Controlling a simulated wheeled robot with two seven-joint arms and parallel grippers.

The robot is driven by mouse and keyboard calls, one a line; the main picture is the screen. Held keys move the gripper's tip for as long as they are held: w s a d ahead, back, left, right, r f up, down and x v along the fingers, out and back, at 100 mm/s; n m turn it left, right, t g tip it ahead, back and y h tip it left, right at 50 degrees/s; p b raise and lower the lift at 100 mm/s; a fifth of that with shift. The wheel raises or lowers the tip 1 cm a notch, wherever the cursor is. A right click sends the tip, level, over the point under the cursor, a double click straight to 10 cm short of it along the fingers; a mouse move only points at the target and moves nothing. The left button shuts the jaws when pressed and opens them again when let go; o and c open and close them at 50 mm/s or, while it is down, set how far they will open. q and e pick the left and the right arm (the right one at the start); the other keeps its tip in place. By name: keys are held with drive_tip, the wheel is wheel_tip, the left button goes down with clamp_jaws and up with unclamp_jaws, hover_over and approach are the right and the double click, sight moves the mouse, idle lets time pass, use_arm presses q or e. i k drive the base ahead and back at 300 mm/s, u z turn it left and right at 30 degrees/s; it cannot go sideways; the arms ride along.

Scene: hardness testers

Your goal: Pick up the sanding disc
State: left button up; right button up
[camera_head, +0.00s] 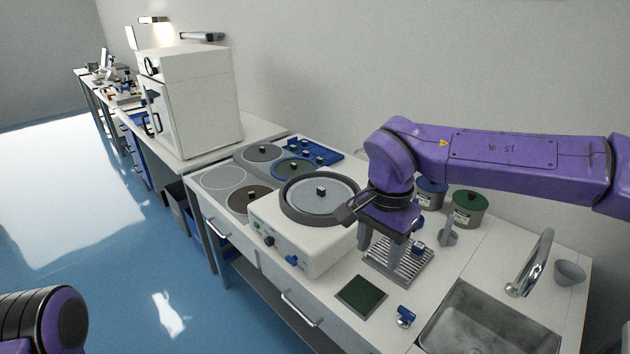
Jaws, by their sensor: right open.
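Several round discs lie at the left of the bench: a plain light grey disc (223,178), a brown-grey disc with a black knob (240,203), a dark grey disc (256,153) and a blue-rimmed disc (285,172). Another grey disc (312,204) with a black knob sits in the round bowl of a white machine. I cannot tell which is the sanding disc. My right gripper (379,257) points down, open, over a ribbed metal rack right of the machine, apart from the discs. My left gripper is out of view; only part of my left arm shows at bottom left.
The white machine (285,240) stands between the discs and the ribbed rack (409,272). A dark green square pad (361,296), a small blue-white item (405,316), lidded pots (468,210) and a sink (490,325) with a tall faucet (532,262) lie nearby.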

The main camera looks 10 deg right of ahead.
sight(316, 197)
drive_tip(key=i, duration=1.25)
